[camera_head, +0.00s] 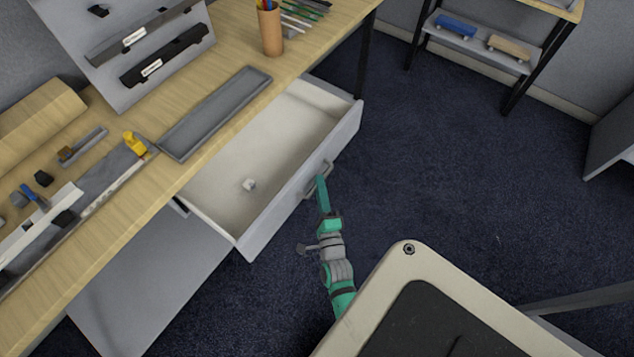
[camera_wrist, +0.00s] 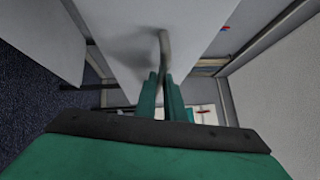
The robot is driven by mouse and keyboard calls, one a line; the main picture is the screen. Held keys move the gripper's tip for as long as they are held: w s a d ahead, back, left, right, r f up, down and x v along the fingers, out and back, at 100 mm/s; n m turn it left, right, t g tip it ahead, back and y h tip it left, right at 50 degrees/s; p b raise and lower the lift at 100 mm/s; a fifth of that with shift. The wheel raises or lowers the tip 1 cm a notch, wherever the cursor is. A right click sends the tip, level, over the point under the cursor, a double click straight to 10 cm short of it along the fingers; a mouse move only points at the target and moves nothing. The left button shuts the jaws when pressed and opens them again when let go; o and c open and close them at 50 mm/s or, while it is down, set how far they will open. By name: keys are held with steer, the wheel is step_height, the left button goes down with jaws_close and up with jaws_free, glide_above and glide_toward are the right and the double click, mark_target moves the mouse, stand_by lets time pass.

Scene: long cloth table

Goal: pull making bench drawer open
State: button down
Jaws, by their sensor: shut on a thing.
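The bench drawer (camera_head: 305,199) is pulled out from under the wooden bench, and its white inside shows. The drawer front carries a grey bar handle (camera_head: 316,181). My gripper (camera_head: 321,183) is at this handle, outside the drawer front. In the wrist view, the green fingers of my gripper (camera_wrist: 161,88) are shut on the handle (camera_wrist: 164,48), which stands out from the white drawer front (camera_wrist: 190,25). The fingertips partly hide the handle.
The bench top (camera_head: 110,220) holds a grey tray (camera_head: 215,112), a pencil cup (camera_head: 270,30), a yellow item (camera_head: 134,144) and several tools. A shelf (camera_head: 480,50) stands at the back right. The dark carpet (camera_head: 440,160) right of the drawer is clear.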

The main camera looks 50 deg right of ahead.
steer(key=shift+s+d+f, duration=0.15)
steer(key=shift+s+d, duration=0.2)
steer(key=c, duration=1.8)
jaws_free()
steer(key=shift+c, duration=0.2)
steer(key=shift+w+a, duration=0.1)
steer(key=shift+w, duration=0.05)
steer(key=v, duration=1)
steer(key=shift+a, duration=0.3)
steer(key=shift+s, duration=0.3)
